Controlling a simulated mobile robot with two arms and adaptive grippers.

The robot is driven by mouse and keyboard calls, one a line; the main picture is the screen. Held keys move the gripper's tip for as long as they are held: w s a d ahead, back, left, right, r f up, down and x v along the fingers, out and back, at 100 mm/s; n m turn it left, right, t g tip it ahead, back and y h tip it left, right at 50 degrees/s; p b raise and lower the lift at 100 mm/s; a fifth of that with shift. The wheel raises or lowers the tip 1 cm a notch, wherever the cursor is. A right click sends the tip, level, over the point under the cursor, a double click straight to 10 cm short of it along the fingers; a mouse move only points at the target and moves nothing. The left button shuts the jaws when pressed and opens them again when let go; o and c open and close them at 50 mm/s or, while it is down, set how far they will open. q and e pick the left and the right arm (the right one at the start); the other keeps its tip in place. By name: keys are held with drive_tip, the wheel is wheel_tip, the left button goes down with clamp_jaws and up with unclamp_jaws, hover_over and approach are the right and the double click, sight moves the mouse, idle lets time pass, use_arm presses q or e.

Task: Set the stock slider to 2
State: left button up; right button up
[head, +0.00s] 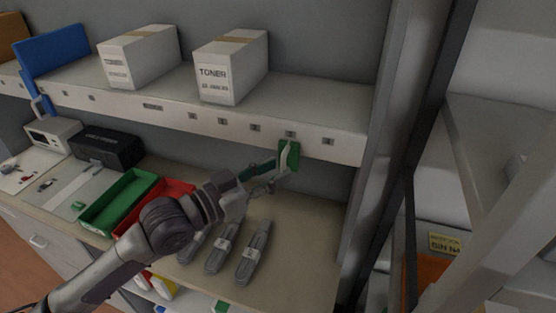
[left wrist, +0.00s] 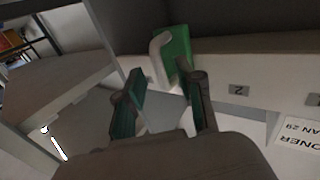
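The stock slider is a green plate (head: 291,160) with a white curved tab, at the lower edge of the shelf's front strip. In the head view it sits just below a small label whose digit I cannot read. In the left wrist view, which is upside down, the green plate (left wrist: 177,45) stands left of a label reading 2 (left wrist: 239,90). My left gripper (head: 272,177) is at the slider. Its fingers (left wrist: 160,80) are apart, with the white tab just ahead between the tips; contact cannot be told. My right gripper is not seen.
Two toner boxes (head: 233,70) stand on the shelf (head: 180,105). Below, the counter (head: 305,220) holds several grey cartridges (head: 254,252), a green tray (head: 118,202) and a red tray (head: 168,200). A metal upright (head: 385,150) stands right of the shelf.

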use_arm(q)
drive_tip(key=shift+x, duration=0.85)
clamp_jaws()
drive_tip(key=shift+a, duration=0.1)
